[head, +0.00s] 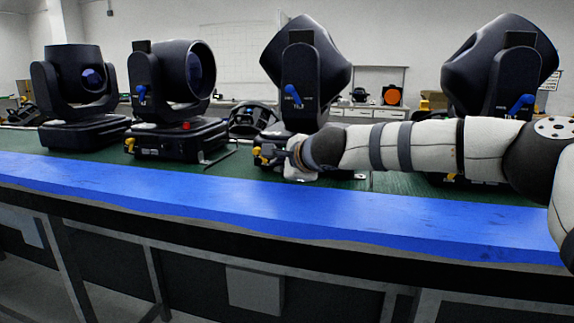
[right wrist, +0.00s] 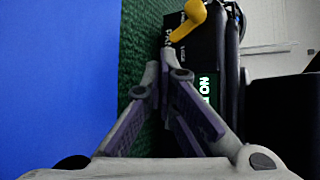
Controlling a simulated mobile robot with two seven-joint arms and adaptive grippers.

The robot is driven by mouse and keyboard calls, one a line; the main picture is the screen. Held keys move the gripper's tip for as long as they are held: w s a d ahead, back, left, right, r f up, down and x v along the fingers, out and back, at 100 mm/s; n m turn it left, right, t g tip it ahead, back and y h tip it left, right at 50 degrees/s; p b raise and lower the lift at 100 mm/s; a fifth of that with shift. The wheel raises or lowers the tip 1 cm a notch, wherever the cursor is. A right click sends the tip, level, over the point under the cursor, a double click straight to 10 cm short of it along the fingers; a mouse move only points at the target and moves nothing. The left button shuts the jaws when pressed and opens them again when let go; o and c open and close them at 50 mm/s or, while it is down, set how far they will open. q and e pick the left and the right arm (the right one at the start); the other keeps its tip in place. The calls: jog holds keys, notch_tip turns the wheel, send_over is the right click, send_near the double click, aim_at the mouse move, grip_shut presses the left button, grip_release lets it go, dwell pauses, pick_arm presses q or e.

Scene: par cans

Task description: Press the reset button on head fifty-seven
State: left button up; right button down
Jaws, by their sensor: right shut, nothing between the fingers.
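Several black moving-head lights stand in a row on the bench; I cannot read which is head fifty-seven. My right gripper (head: 283,160), shut and empty, is at the base of the third head (head: 304,70) from the left. In the right wrist view the gripper (right wrist: 165,75) points at that base's front, with a yellow lever (right wrist: 188,22) and a small lit display (right wrist: 207,88) reading "NO" beside the fingers. No reset button shows there; my fingers may hide part of the panel. A red button-like spot (head: 186,126) shows on the second head's base. My left gripper is out of view.
The green bench top (head: 225,172) has a blue front edge (head: 200,195). The first head (head: 75,85) and second head (head: 172,80) stand to the left. Another head (head: 500,65) stands behind my right arm. A thin bent tool (head: 220,158) lies near the second head.

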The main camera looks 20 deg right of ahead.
jog(key=shift+w+d, duration=0.2)
jog(key=shift+w, duration=0.05)
dwell(0.3)
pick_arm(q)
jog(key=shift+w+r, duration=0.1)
pick_arm(e)
jog(key=shift+s+a+r+p, duration=0.1)
jog(key=shift+s+a+p, duration=0.25)
jog(key=shift+s, duration=0.2)
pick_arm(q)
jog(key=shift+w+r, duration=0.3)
pick_arm(e)
jog(key=shift+s, duration=0.1)
